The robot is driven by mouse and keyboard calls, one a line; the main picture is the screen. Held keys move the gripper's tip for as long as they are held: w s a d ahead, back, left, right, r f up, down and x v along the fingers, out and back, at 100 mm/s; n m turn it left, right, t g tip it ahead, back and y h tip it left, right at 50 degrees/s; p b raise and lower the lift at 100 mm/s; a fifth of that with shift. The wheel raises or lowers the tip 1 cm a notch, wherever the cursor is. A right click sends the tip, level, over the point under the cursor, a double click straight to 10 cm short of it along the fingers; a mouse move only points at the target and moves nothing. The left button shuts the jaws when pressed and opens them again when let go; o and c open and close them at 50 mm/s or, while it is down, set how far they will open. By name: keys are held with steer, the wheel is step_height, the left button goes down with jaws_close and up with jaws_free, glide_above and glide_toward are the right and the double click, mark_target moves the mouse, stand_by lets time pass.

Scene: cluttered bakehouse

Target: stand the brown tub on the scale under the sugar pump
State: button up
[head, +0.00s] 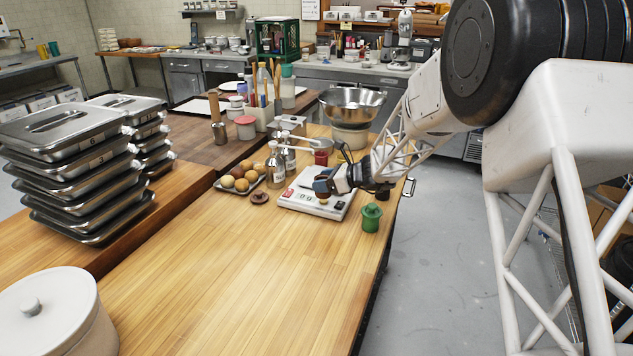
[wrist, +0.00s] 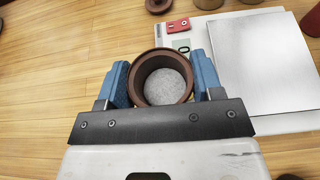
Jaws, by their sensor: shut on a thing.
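The brown tub (wrist: 160,60) is upright between the blue fingers of my gripper (head: 322,187), which is shut on its sides. The wrist view shows its round rim and a grey surface inside. In the head view my gripper mostly hides it. The scale (head: 302,205) is a white box with buttons and a display. Its bare steel plate (wrist: 262,70) lies right of the tub in the wrist view. The tub overlaps the corner of the scale there; I cannot tell the height gap. I cannot clearly make out the sugar pump among the bottles behind.
A brown lid (head: 259,197) lies left of the scale. A tray of round buns (head: 240,180) and bottles (head: 275,168) stand behind it. A green jar (head: 371,217) is at the table's right edge. A red cup (head: 321,157) stands behind.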

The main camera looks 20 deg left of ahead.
steer(key=s+a+f, duration=0.1)
steer(key=s+a, duration=0.4)
steer(key=a, duration=0.2)
steer(key=shift+s+a+f, duration=0.2)
steer(key=shift+s, duration=0.15)
steer(key=shift+w, duration=0.1)
steer(key=w, duration=1.3)
steer(key=shift+w, duration=0.4)
steer(key=shift+w, duration=1.85)
steer(key=shift+w+f, duration=0.2)
steer(key=shift+f, duration=0.55)
steer(key=shift+f, duration=0.1)
